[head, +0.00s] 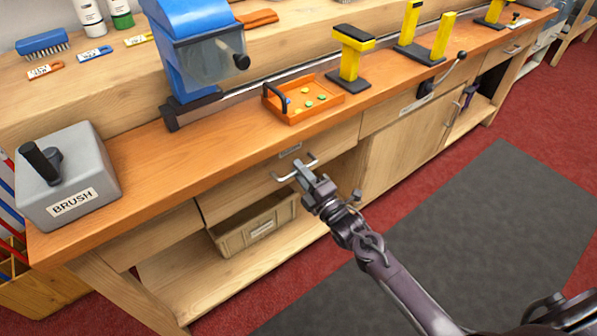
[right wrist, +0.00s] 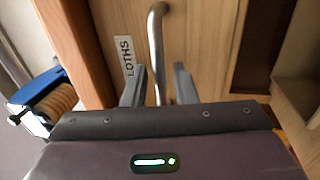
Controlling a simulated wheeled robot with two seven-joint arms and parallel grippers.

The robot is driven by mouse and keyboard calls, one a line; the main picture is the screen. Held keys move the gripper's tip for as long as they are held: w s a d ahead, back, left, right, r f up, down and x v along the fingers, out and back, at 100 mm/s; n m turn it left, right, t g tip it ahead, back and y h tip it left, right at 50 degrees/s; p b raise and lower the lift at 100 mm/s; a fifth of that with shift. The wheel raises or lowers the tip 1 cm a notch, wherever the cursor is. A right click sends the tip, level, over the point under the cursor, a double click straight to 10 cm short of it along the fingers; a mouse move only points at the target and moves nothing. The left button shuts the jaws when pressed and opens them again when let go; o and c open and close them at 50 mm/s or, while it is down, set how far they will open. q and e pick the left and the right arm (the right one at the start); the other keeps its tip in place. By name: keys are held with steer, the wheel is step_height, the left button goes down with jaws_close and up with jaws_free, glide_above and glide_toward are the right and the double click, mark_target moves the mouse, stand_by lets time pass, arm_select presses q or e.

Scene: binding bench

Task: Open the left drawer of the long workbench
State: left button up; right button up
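The long workbench (head: 150,165) has an orange-brown wooden top. Its left drawer (head: 240,196) is a pale wood front under the top edge and looks shut. The drawer has a metal bar handle (head: 282,178) and a small label (head: 290,150). My right gripper (head: 303,170) is at this handle. In the right wrist view, the open fingers of my right gripper (right wrist: 160,88) stand on either side of the handle bar (right wrist: 156,45), with gaps showing. The label, partly hidden, reads "LOTHS" (right wrist: 125,56). My left gripper is not in view.
Below the drawer a tan bin (head: 232,240) stands on the lower shelf. On top are a grey BRUSH box (head: 68,180), a blue machine (head: 200,45), an orange tray (head: 330,103) and yellow-black stands (head: 350,60). A cupboard door (head: 405,150) is to the right. Dark mat (head: 470,230) lies in front.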

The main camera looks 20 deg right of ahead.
steer(key=shift+w+a, duration=0.15)
steer(key=shift+w, duration=0.2)
jaws_close()
